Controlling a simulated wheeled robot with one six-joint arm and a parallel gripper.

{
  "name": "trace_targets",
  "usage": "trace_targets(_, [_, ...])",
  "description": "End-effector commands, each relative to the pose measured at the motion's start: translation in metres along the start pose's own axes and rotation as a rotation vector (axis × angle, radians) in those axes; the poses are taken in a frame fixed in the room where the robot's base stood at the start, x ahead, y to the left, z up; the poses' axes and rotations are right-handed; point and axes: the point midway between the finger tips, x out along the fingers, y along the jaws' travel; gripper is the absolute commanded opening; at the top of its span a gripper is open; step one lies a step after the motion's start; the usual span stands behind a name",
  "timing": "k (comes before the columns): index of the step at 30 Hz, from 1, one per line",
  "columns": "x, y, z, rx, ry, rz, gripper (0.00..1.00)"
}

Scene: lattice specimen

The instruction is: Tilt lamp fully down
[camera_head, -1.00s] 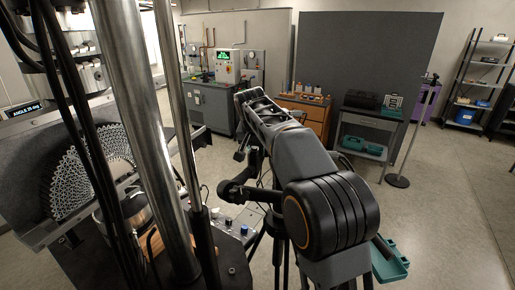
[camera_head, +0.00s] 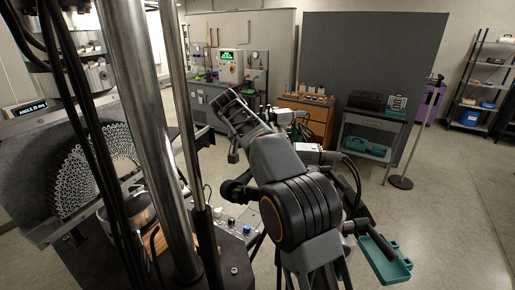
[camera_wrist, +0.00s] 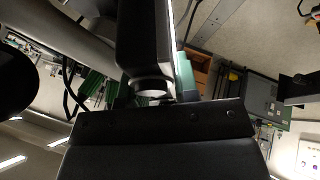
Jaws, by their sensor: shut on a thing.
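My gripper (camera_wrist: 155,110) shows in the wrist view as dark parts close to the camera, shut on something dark. A black bar with a pale round end (camera_wrist: 152,86) runs down from the top to a dark plate with screws; it looks like the lamp, but I cannot be sure. The contact is hidden by the dark plate. In the head view my grey arm (camera_head: 285,165) reaches up and away in the middle. My fingertips and a lamp cannot be clearly told apart there, and the lamp's tilt cannot be read.
The fan-shaped lattice (camera_head: 92,170) stands at left behind steel columns (camera_head: 150,120) and black cables. An angle display (camera_head: 24,108) sits above it. A knob panel (camera_head: 235,225) is beside my arm. A thin stand (camera_head: 418,130) and trolley (camera_head: 368,135) stand right. Open floor lies at right.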

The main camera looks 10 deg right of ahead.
Motion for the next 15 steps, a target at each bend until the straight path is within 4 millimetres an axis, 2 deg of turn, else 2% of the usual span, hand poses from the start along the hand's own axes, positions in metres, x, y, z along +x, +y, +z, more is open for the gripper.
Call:
trace_targets(1, [0.0004,0.0001,0.0001,0.0,-0.001,0.001,0.0])
trace_targets(2, [0.0004,0.0001,0.0001,0.0,-0.001,0.0,0.31])
trace_targets(10, [0.0003,0.0001,0.0001,0.002,-0.001,-0.002,0.57])
trace_targets(15, [0.0002,0.0001,0.0001,0.002,-0.001,-0.002,0.58])
